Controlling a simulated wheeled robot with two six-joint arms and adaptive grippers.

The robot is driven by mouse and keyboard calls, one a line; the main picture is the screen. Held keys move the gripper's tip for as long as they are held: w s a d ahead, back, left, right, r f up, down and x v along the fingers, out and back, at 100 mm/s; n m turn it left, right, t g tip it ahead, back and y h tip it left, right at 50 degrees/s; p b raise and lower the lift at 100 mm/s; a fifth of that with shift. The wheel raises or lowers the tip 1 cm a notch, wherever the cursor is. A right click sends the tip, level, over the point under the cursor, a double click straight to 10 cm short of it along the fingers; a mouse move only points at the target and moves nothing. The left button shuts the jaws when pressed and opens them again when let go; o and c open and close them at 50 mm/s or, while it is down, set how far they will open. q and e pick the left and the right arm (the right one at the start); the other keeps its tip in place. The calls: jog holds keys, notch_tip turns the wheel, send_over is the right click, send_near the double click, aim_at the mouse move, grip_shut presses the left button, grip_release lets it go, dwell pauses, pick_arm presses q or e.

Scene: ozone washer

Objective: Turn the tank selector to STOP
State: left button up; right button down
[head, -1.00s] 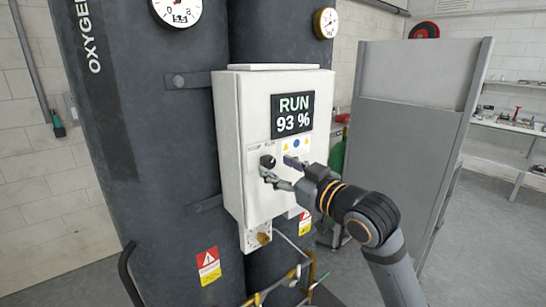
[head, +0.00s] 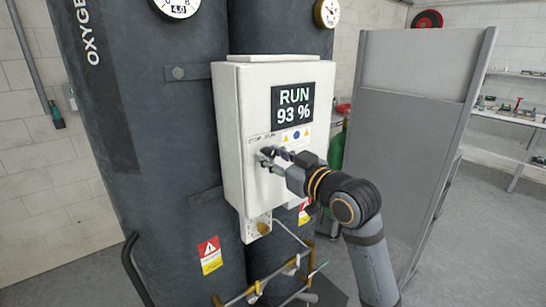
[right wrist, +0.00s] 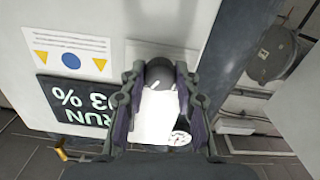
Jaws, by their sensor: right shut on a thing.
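The tank selector is a small dark round knob (right wrist: 159,72) on the front of the white control box (head: 240,150), under small STOP and RUN lettering. The display (head: 293,104) above reads RUN 93 %. My right gripper (head: 271,156) is at the knob, with its two fingers on either side of it and shut on it. In the right wrist view the fingers (right wrist: 160,82) flank the knob. In the head view they hide most of it, so I cannot tell its pointing direction. My left gripper is in neither view.
Large dark tanks (head: 140,150) stand behind and beside the box. A grey panel (head: 405,140) stands to the right, behind my right arm. Pipes with valves (head: 268,284) run below the box. A shelf (head: 520,117) is at the far right.

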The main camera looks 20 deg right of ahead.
jog(key=shift+n, duration=0.3)
jog(key=n, duration=0.5)
jog(key=shift+n+p, duration=0.3)
jog(key=shift+p, duration=0.05)
jog(key=n, duration=0.5)
jog(key=shift+n, duration=0.6)
jog(key=c, duration=1)
grip_release()
